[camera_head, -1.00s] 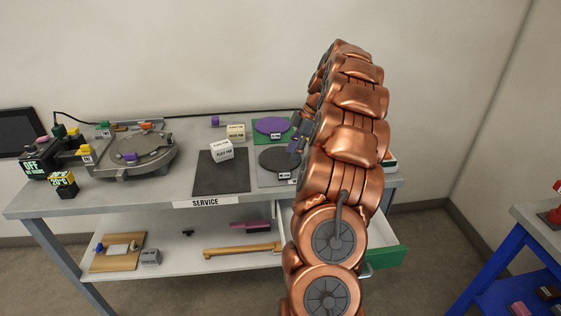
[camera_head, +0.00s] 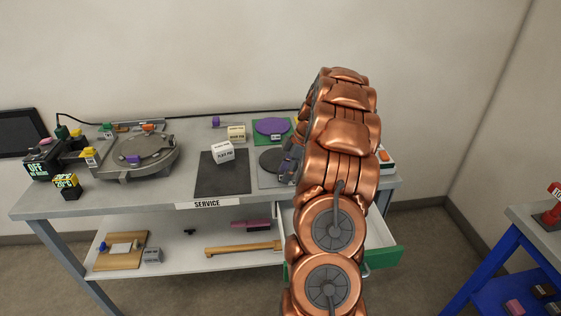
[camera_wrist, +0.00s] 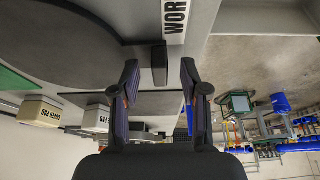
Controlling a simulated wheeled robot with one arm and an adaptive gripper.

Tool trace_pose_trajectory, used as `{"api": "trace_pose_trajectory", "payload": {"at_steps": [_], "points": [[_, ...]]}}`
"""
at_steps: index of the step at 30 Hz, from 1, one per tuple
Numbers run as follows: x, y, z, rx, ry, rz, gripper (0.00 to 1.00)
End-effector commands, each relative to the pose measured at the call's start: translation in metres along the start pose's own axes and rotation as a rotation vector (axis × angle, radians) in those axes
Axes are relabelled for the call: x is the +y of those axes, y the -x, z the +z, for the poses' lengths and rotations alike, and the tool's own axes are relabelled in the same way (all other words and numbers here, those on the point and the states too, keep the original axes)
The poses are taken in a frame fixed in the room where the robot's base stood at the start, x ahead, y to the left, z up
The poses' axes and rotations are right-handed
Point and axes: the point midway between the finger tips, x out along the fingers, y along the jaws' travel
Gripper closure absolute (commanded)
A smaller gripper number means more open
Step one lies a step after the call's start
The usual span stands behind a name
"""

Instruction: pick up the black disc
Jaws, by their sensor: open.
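The black disc (camera_head: 272,160) lies flat on a grey plate (camera_head: 264,180) on the bench top, right of the square black mat. My copper arm hides its right side. In the wrist view the disc (camera_wrist: 60,45) fills the upper left, and its dark tab (camera_wrist: 159,63) points toward my gripper (camera_wrist: 160,72). My gripper is open, with one finger on each side of the tab's line. I cannot tell whether the fingers touch the tab. In the head view my gripper (camera_head: 289,167) is at the disc's right edge, partly hidden by the arm.
A purple disc (camera_head: 271,126) on a green plate lies behind the black disc. A round grey machine (camera_head: 140,158) is farther left. A drawer (camera_head: 384,256) stands open below.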

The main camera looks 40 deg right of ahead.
Motion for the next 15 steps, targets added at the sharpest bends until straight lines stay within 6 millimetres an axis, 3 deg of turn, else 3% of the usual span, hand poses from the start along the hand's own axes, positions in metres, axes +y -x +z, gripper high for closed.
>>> {"api": "trace_pose_trajectory", "payload": {"at_steps": [2, 15], "points": [[0.0, 0.0001, 0.0, 0.0, 0.0, 0.0, 0.55], [0.0, 0.0005, -0.0002, 0.0, 0.0, 0.0, 1.0]]}}
